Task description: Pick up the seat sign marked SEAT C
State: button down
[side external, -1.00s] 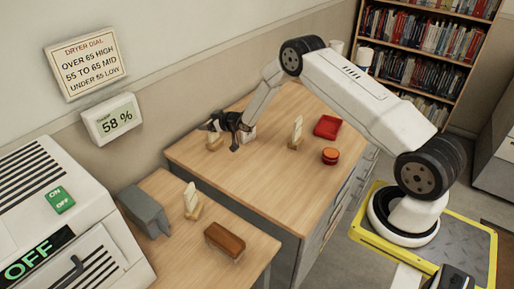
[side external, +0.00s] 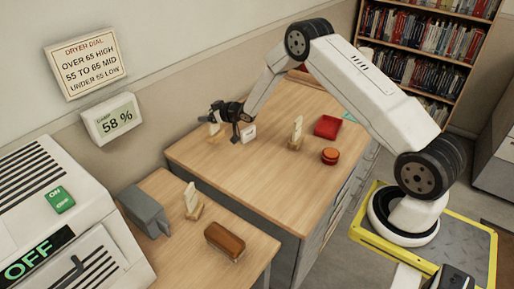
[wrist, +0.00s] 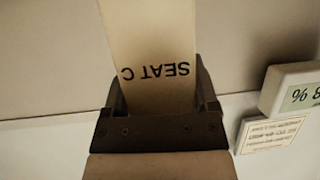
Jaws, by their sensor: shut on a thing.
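The cream sign marked SEAT C (wrist: 155,60) is between my jaws in the wrist view, its lettering upside down. My gripper (side external: 228,114) is shut on it above the far left part of the wooden counter (side external: 265,185). In the side view the pale sign (side external: 213,129) shows just under the gripper; the lettering is too small to read there. Another white sign (side external: 249,133) stands close on its right. A further pale sign (side external: 297,129) stands on a wooden base, and one more (side external: 191,198) stands on the lower table.
A red tray (side external: 327,126) and an orange-red round object (side external: 330,156) lie toward the right of the counter. A brown block (side external: 228,239) and a grey object (side external: 144,210) are on the lower table. The wall with a 58 % display (side external: 114,119) is behind. The counter's front middle is clear.

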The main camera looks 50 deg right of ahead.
jog(key=s+a+r, duration=0.2)
jog(key=s+r, duration=0.7)
jog(key=s, duration=0.4)
dwell(0.6)
